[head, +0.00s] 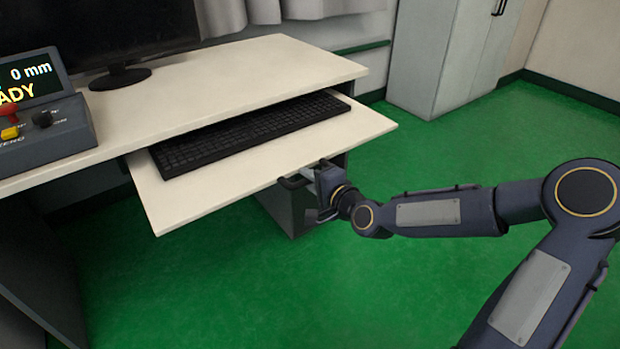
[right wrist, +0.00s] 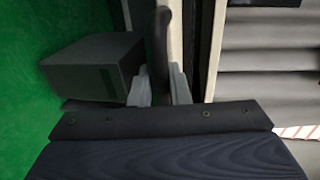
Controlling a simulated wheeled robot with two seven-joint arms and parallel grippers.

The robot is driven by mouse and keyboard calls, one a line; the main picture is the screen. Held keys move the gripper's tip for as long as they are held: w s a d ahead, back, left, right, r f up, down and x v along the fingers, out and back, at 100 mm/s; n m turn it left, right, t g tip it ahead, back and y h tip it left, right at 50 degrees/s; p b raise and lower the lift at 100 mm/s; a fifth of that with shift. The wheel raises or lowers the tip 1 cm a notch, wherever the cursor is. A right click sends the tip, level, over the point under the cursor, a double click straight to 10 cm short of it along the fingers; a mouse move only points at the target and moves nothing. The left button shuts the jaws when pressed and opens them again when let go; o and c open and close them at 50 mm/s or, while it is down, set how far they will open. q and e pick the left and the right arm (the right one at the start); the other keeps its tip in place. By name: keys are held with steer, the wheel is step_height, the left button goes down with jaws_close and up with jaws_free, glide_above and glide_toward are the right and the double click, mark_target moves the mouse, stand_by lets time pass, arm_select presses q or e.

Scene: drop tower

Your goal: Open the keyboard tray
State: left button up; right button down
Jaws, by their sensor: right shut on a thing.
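The cream keyboard tray (head: 185,208) is pulled out from under the desk top in the head view, with a black keyboard (head: 245,132) lying on it. A dark handle (head: 292,182) is at the tray's front edge, and it also shows in the right wrist view (right wrist: 158,45). My right gripper (head: 308,177) is at the front edge, shut on the handle. In the right wrist view its pale fingers (right wrist: 160,88) sit on either side of the dark handle. The back of the tray is hidden under the desk top. My left gripper is not in view.
The desk (head: 235,75) carries a monitor (head: 95,30) and a control box (head: 45,130) with a red knob and a small display. A grey drawer unit (head: 285,210) stands under the desk. A grey cabinet (head: 435,50) stands behind. The green floor in front is clear.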

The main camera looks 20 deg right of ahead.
steer(key=shift+s, duration=0.2)
steer(key=c, duration=1.4)
jaws_free()
steer(key=shift+d, duration=0.1)
steer(key=p+v, duration=0.3)
steer(key=v, duration=0.4)
steer(key=shift+s, duration=0.35)
steer(key=shift+p, duration=0.3)
